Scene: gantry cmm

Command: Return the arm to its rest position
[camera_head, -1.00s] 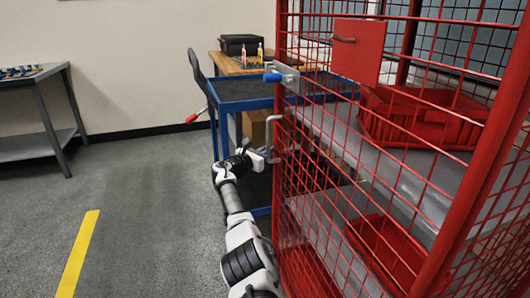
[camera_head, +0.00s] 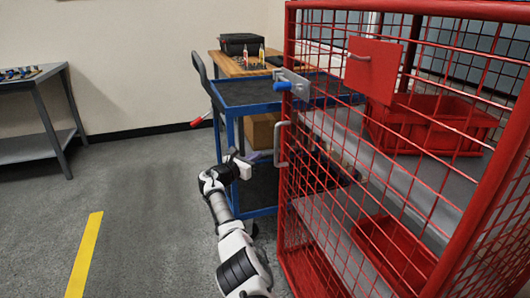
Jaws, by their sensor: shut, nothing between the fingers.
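My white and black arm rises from the bottom edge, left of the red mesh cage (camera_head: 289,210). My gripper (camera_head: 244,166) is at its upper end, in front of the blue trolley. The gripper is shut and empty; its fingers are small in this view. It is apart from the grey pull handle (camera_head: 281,144) on the cage's near left edge, a little to the left of it. A latch with a blue knob (camera_head: 282,86) sits above that handle.
The blue trolley (camera_head: 262,98) stands behind my gripper, with a cardboard box (camera_head: 262,130) on its lower level. Red bins (camera_head: 432,130) are inside the cage. A grey table (camera_head: 35,85) stands at far left. Open floor with a yellow stripe (camera_head: 86,250) lies left of my arm.

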